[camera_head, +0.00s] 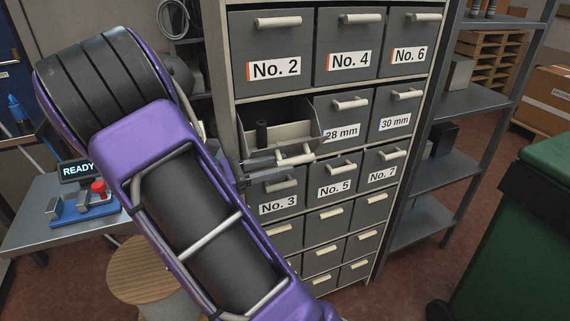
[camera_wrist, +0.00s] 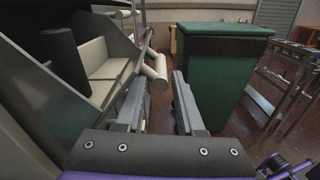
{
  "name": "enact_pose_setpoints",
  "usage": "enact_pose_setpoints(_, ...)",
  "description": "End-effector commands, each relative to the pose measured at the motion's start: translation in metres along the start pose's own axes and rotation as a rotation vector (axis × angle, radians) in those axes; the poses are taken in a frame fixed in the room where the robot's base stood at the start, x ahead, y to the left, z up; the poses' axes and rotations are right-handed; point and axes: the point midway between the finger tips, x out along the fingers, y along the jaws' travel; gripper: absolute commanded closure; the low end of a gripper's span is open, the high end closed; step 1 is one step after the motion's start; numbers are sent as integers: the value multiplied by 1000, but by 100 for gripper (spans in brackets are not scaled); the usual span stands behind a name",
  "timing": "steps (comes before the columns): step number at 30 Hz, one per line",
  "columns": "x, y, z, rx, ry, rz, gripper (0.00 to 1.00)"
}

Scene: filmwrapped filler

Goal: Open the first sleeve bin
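The sleeve bin (camera_head: 290,132) in the second row's left column is pulled out, with its inside showing and a dark cylinder (camera_head: 262,134) standing in it. Its front label is not readable. The wrist view shows the bin's pale inner wall (camera_wrist: 104,58) and the dark cylinder (camera_wrist: 64,58) at left. My gripper (camera_wrist: 160,80) is open, its two fingers apart. The bin's cream bar handle (camera_wrist: 157,68) shows at the fingertips, between them or just beyond; contact cannot be told. In the head view my gripper (camera_head: 285,162) is at the bin's front, by the handle (camera_head: 296,156).
Closed bins labelled 28 mm (camera_head: 342,132) and 30 mm (camera_head: 395,123) are to the right. Numbered drawers are above and below. A green container (camera_head: 520,240) stands at right, also in the wrist view (camera_wrist: 220,75). A metal shelf (camera_head: 460,160) is beside the cabinet. Red floor lies between.

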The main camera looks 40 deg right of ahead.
Motion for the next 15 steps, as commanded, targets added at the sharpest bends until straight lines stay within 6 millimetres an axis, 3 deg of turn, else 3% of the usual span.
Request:
enact_pose_setpoints(6, 18, 0, 0, 0, 0, -1, 63)
enact_pose_setpoints(15, 20, 0, 0, 0, -1, 0, 65)
